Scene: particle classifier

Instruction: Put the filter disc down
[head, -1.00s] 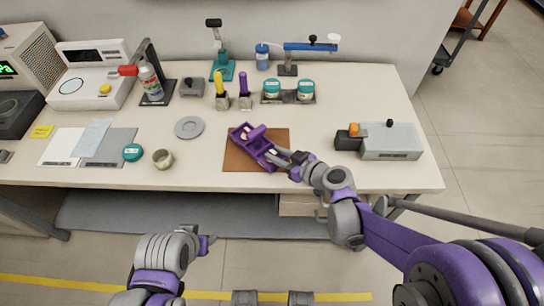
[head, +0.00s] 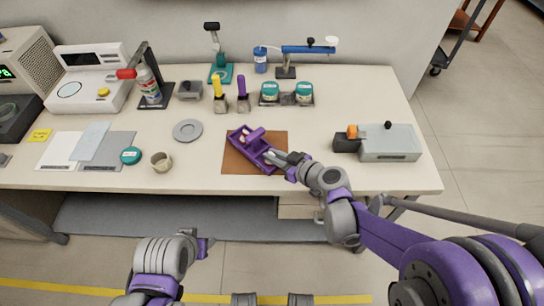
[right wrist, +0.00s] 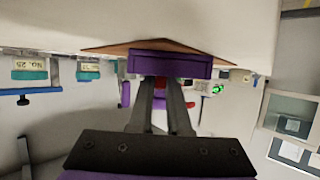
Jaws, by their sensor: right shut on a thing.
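A purple holder (head: 250,151) with small pale and red parts in it lies on a brown mat (head: 236,164) on the bench. My right gripper (head: 273,157) is at the holder's right end. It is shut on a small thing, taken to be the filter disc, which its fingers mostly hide. In the right wrist view, the fingers (right wrist: 160,85) reach toward the purple holder (right wrist: 170,64), and a bit of red shows between them. My left gripper (head: 207,246) is in front of the bench, seen only in part.
A grey round dish (head: 187,130) lies left of the mat, with a beige cup (head: 161,161) and a teal-lidded jar (head: 131,155) farther left. A grey box device (head: 390,143) stands at the right.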

